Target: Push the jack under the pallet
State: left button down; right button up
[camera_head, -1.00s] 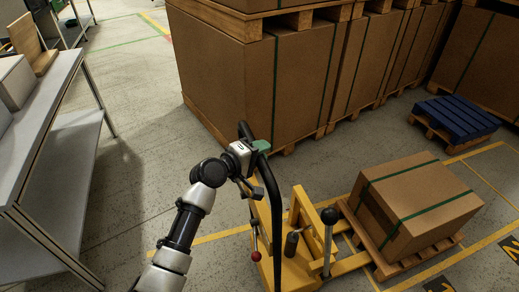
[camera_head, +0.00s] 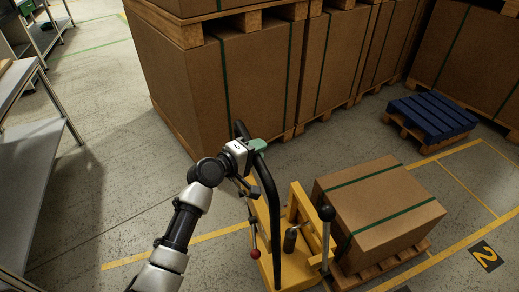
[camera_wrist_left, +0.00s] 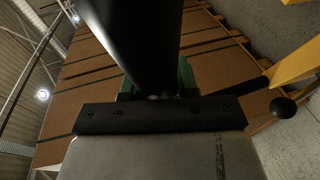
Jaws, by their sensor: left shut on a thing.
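The yellow jack (camera_head: 267,268) stands on the floor at the bottom centre of the head view, with a tall black handle bar (camera_head: 268,190). My left gripper (camera_head: 256,147) is shut on the upper part of this bar; the bar also shows between the fingers in the left wrist view (camera_wrist_left: 140,40). A wooden pallet (camera_head: 408,259) carrying a strapped cardboard box (camera_head: 375,210) lies right of the jack, close against its body. The forks are mostly hidden by the box and pallet, so I cannot tell how far under they reach. My right gripper is not in view.
Large strapped cartons on pallets (camera_head: 215,90) stand close behind the jack. A blue pallet (camera_head: 432,117) lies at the back right. A metal table (camera_head: 30,165) stands at the left. Open floor lies between the table and the jack.

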pick_arm(q)
jog(key=shift+r, duration=0.1)
jog(key=c, duration=0.8)
grip_release()
jog(key=shift+c, duration=0.2)
jog(key=v, duration=1)
jog(key=shift+s+a, duration=0.25)
jog(key=shift+a, duration=0.05)
